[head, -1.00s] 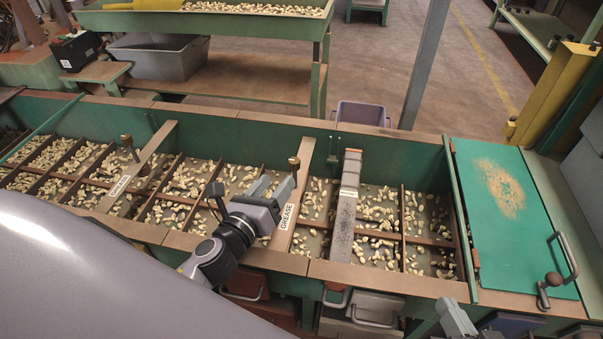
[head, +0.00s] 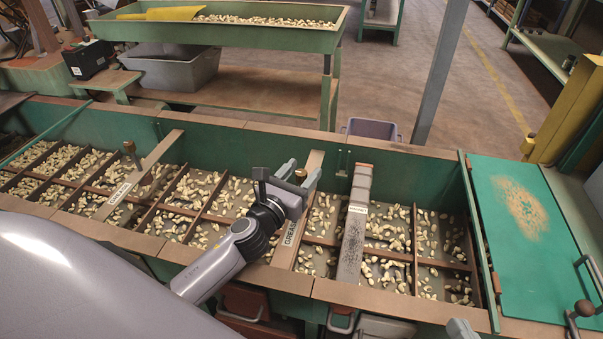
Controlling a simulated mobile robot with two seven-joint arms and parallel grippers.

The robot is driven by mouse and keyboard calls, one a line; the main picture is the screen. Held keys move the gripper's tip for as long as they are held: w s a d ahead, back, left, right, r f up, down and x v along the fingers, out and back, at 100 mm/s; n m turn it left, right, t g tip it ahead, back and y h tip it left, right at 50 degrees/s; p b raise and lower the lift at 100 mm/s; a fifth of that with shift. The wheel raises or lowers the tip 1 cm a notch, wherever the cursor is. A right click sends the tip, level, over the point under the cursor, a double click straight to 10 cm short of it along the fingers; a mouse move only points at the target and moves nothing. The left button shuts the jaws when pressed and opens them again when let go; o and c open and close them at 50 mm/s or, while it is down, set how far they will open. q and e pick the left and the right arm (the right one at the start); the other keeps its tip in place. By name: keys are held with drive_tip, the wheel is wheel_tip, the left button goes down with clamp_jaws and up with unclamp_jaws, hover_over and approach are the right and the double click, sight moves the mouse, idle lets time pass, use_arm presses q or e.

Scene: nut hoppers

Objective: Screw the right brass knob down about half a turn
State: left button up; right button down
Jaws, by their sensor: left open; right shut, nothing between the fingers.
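The right brass knob (head: 300,174) stands on the bar labelled GREASE (head: 288,236) across the hopper. My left gripper (head: 300,175) is open, with one finger on the far left side of the knob and the other on its right. I cannot tell whether either finger touches it. The left brass knob (head: 129,148) stands on a similar bar (head: 133,183) further left. Only a small grey tip of my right gripper (head: 460,329) shows at the bottom edge, shut and empty, away from the knob.
The green hopper (head: 233,142) is split by brown dividers, with nuts inside. A grey dusty bar (head: 354,228) crosses it right of the knob. A green lid (head: 527,243) with a crank handle (head: 584,309) lies at the right. A purple bin (head: 372,128) stands behind.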

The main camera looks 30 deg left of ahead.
use_arm(q)
drive_tip(key=shift+w, duration=0.2)
drive_tip(key=c, duration=0.9)
drive_tip(key=shift+c, duration=0.2)
drive_tip(key=shift+m+h, duration=0.3)
drive_tip(key=shift+h, duration=0.1)
